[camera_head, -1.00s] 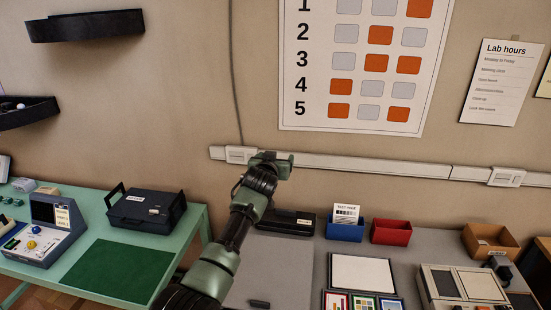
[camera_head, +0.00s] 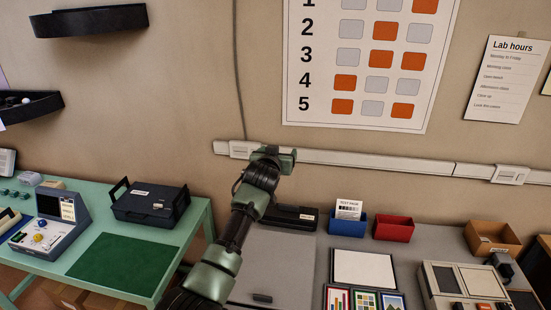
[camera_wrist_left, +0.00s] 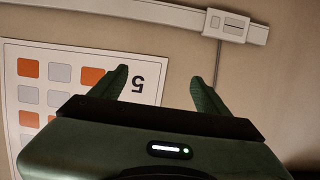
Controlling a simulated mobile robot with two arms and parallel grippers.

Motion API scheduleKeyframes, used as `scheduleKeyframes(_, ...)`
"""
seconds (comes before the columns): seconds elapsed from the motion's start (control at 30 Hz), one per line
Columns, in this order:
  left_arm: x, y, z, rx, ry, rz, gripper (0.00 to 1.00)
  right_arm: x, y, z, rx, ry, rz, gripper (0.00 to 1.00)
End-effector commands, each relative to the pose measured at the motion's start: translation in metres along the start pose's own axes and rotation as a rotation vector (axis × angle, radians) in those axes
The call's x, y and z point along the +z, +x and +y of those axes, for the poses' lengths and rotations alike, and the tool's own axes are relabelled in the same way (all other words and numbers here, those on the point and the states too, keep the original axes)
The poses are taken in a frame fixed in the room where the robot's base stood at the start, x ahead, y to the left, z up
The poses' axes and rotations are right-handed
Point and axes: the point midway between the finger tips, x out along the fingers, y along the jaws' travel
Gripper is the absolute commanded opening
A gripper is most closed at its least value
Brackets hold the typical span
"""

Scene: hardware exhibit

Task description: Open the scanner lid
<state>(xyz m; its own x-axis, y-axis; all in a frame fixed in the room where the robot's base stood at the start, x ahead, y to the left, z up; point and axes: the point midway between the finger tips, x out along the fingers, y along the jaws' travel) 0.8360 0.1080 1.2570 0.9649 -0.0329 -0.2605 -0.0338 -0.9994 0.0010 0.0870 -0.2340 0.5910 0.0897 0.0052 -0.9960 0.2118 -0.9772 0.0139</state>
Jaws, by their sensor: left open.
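The scanner is a grey flat unit whose lid (camera_head: 285,262) lies flat on the grey table in the head view, with a dark handle (camera_head: 262,298) at its front edge and a black hinge part (camera_head: 293,217) at the back. The lid looks shut. My left arm covers its left side. My left gripper (camera_head: 276,152) is raised above and behind the scanner, near the wall rail. In the left wrist view its two green fingers (camera_wrist_left: 162,85) are spread with nothing between them, facing the wall. My right gripper is not in view.
A blue bin (camera_head: 346,228) with a test page card and a red bin (camera_head: 393,229) stand behind a white panel (camera_head: 364,268). A wall rail (camera_head: 370,162) runs behind the table. A green table (camera_head: 197,220) at left holds a dark case (camera_head: 150,202).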

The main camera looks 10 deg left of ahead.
Motion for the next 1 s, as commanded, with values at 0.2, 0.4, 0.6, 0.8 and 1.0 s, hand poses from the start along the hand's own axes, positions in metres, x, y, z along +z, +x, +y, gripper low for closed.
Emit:
scheduleKeyframes(0.2,0.003,-0.030,0.000,0.001,-0.001,0.003,0.76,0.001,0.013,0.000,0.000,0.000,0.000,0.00)
scheduleKeyframes(0.4,0.002,-0.054,0.000,0.001,0.000,0.002,0.76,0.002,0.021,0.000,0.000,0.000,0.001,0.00)
scheduleKeyframes(0.6,0.001,-0.063,0.000,0.001,0.001,-0.001,0.76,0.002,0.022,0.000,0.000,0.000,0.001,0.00)
scheduleKeyframes(0.8,0.001,-0.063,0.000,0.001,0.001,-0.001,0.76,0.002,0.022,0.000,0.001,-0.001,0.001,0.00)
scheduleKeyframes(1.0,0.026,-0.068,-0.006,-0.005,-0.001,-0.038,0.76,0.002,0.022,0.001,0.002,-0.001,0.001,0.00)
